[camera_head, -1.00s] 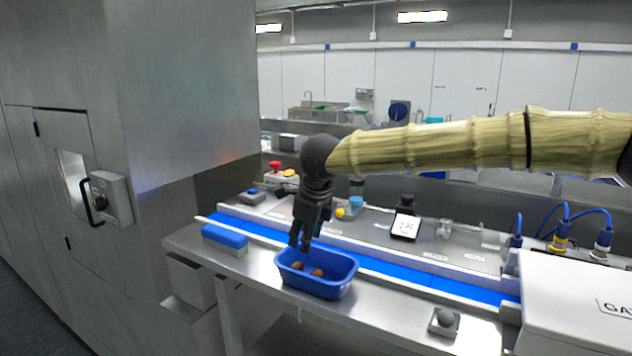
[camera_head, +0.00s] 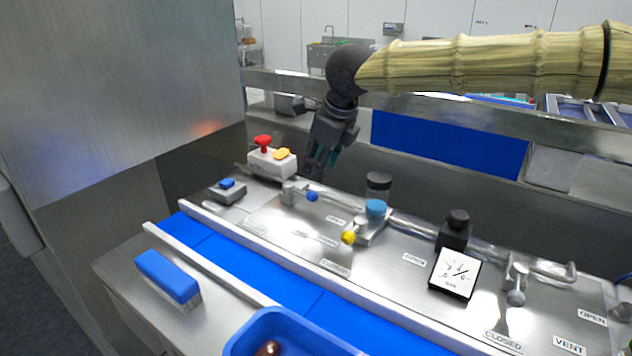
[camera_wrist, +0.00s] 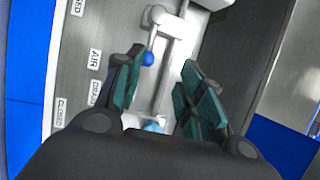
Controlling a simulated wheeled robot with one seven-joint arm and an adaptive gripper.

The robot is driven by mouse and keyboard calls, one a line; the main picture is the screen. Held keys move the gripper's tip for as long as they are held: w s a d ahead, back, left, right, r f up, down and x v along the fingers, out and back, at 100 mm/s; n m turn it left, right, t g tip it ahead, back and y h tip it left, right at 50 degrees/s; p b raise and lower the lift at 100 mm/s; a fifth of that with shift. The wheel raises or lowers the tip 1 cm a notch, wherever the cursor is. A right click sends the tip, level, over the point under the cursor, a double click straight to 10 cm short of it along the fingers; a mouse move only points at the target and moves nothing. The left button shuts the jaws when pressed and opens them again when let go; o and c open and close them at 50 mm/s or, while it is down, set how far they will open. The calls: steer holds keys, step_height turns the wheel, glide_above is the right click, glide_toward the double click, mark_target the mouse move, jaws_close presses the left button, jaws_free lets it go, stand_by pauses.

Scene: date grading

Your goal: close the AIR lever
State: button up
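The AIR lever is the small lever with a blue knob (camera_head: 312,196) on the metal panel behind the belt, its arm pointing right from a silver valve body. In the wrist view the blue knob (camera_wrist: 148,58) shows near the AIR label (camera_wrist: 95,60). My gripper (camera_head: 316,168) hangs above and behind the lever, fingers pointing down. In the wrist view my gripper (camera_wrist: 161,62) is open and empty, with the knob between the finger lines, closer to the left finger. I cannot tell the gap in height. No touch shows.
A yellow-knobbed lever (camera_head: 348,237) and a blue-capped fitting (camera_head: 375,208) stand just right. A white box with a red button (camera_head: 264,142) is at the left. A gauge (camera_head: 455,273) stands further right. The blue belt (camera_head: 250,268) runs in front.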

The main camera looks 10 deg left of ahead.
mark_target(310, 192)
steer(key=shift+t, duration=0.3)
steer(key=s+a+f+p, duration=0.1)
steer(key=f, duration=0.1)
steer(key=s+a+f+p, duration=0.1)
steer(key=s, duration=0.1)
steer(key=shift+a+f+p, duration=0.1)
steer(key=shift+f+p, duration=0.25)
steer(key=shift+f, duration=0.05)
steer(key=w+f, duration=0.4)
steer(key=shift+w+a+f+p, duration=0.3)
steer(key=shift+a+f, duration=0.05)
steer(key=shift+a, duration=0.05)
steer(key=shift+w+f, duration=0.15)
steer(key=shift+w, duration=0.2)
steer(key=shift+s+d+r, duration=0.1)
steer(key=shift+s+r, duration=0.3)
steer(key=shift+s, duration=0.3)
steer(key=shift+s+r, duration=0.35)
steer(key=shift+s, duration=0.3)
steer(key=shift+c, duration=1.2)
steer(key=shift+s+r, duration=0.1)
steer(key=c, duration=0.3)
steer(key=shift+w+f, duration=0.25)
steer(key=shift+w, duration=0.05)
jaws_close()
steer(key=shift+w+f, duration=0.3)
steer(key=shift+s, duration=0.15)
